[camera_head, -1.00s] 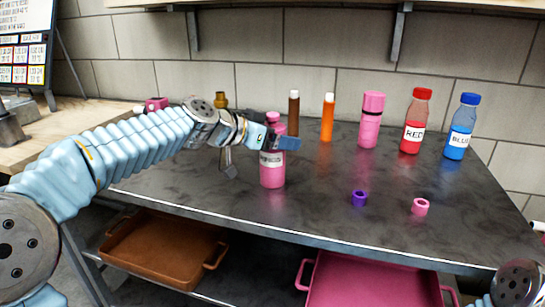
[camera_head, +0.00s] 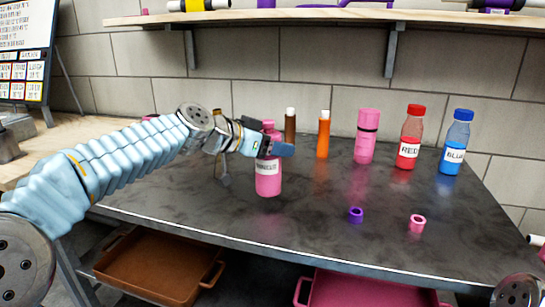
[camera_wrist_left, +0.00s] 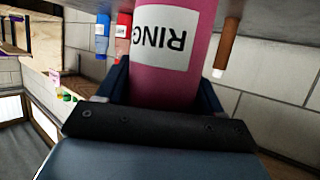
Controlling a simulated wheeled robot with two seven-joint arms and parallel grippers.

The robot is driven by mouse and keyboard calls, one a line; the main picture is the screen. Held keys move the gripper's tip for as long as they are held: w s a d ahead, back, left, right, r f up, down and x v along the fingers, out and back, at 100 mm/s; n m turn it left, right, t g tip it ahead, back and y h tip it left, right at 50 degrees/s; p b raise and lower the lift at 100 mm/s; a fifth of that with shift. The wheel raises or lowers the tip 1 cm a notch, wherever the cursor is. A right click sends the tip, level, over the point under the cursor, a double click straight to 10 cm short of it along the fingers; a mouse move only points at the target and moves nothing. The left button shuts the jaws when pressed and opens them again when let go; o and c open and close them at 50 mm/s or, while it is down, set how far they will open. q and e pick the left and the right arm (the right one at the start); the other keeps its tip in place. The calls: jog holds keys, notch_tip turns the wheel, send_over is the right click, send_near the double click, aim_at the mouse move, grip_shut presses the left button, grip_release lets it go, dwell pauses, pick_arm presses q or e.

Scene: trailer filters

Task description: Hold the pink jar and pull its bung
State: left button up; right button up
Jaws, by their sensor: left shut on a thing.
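The pink jar (camera_head: 268,184) with a white label is in the middle of the table in the head view. My left gripper (camera_head: 270,150) is shut around it from the left, at its upper part. In the left wrist view the jar (camera_wrist_left: 175,85) stands between the two fingers, its lettered label upside down in the picture. The jar looks upright and seems slightly raised; I cannot tell its clearance from the table. Its pink top (camera_head: 268,124) shows above the fingers; I cannot make out the bung's edge. My right gripper is not in view.
A brown tube (camera_head: 290,123), orange tube (camera_head: 323,138), pink container (camera_head: 365,140), red bottle (camera_head: 409,140) and blue bottle (camera_head: 454,145) stand behind to the right. A purple ring (camera_head: 356,215) and pink ring (camera_head: 417,224) lie nearer. The front middle of the table (camera_head: 300,235) is clear.

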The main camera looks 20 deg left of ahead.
pick_arm(q)
notch_tip(320, 180, up, 8)
jog(key=shift+f+p, duration=0.25)
jog(key=shift+p, duration=0.35)
